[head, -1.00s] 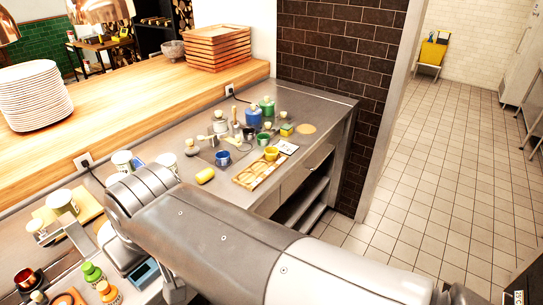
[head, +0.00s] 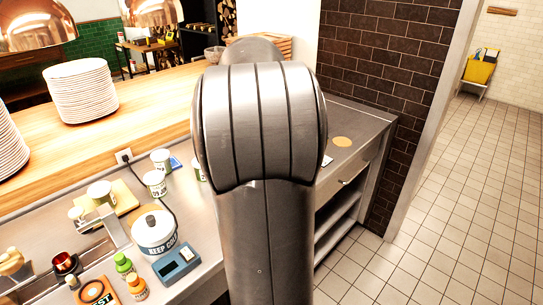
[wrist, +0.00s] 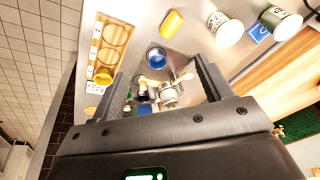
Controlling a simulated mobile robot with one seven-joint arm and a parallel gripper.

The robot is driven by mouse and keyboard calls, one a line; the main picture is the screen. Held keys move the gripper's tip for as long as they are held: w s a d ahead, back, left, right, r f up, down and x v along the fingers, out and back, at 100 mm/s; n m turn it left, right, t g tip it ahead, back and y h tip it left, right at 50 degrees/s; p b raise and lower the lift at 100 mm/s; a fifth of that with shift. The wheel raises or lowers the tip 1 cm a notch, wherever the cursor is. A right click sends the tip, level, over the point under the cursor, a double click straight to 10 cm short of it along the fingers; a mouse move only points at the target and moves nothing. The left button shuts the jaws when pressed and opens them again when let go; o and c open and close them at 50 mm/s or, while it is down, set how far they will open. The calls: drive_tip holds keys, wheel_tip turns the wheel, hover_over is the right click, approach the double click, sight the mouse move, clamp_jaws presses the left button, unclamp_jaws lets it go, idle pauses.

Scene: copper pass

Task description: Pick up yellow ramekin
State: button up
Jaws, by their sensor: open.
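The yellow ramekin (wrist: 103,76) shows in the wrist view at the left, at the lower end of a wooden tray with round hollows (wrist: 112,42). My gripper (wrist: 160,68) is open in the wrist view, with nothing held between its fingers. The ramekin lies outside the fingers, to the left of the left finger. A blue ramekin (wrist: 156,56) appears in the gap between the fingertips, on the counter beyond. In the head view my arm hides the ramekin, the tray and my gripper.
A yellow sponge-like block (wrist: 172,23) and labelled tubs (wrist: 224,29) lie on the steel counter. In the head view a pot (head: 154,233), a scale (head: 177,262) and plate stacks (head: 80,92) stand left of my arm.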

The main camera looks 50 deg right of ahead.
drive_tip(key=s+d+f+m, duration=0.1)
drive_tip(key=d+f, duration=0.4)
drive_tip(key=d, duration=0.2)
drive_tip(key=s+d+f+m+g, duration=0.1)
drive_tip(key=d+f, duration=0.3)
drive_tip(key=d, duration=0.4)
drive_tip(key=s+d+f+m+g, duration=0.1)
drive_tip(key=d+f+m, duration=0.1)
drive_tip(key=d+f, duration=0.3)
drive_tip(key=shift+d+f, duration=0.2)
drive_tip(key=shift+d, duration=0.6)
drive_tip(key=shift+d+f, duration=0.15)
drive_tip(key=shift+d, duration=0.6)
drive_tip(key=shift+s+d+f, duration=0.1)
drive_tip(key=shift+d+f, duration=0.1)
drive_tip(key=shift+f, duration=0.65)
drive_tip(key=shift+s+d+f, duration=0.1)
drive_tip(key=shift+d+f, duration=0.1)
drive_tip(key=shift+f, duration=0.7)
drive_tip(key=shift+d+f, duration=0.2)
drive_tip(key=shift+f, duration=0.65)
drive_tip(key=shift+c, duration=0.4)
drive_tip(key=c, duration=0.9)
drive_tip(key=shift+r, duration=0.15)
drive_tip(key=shift+c, duration=0.2)
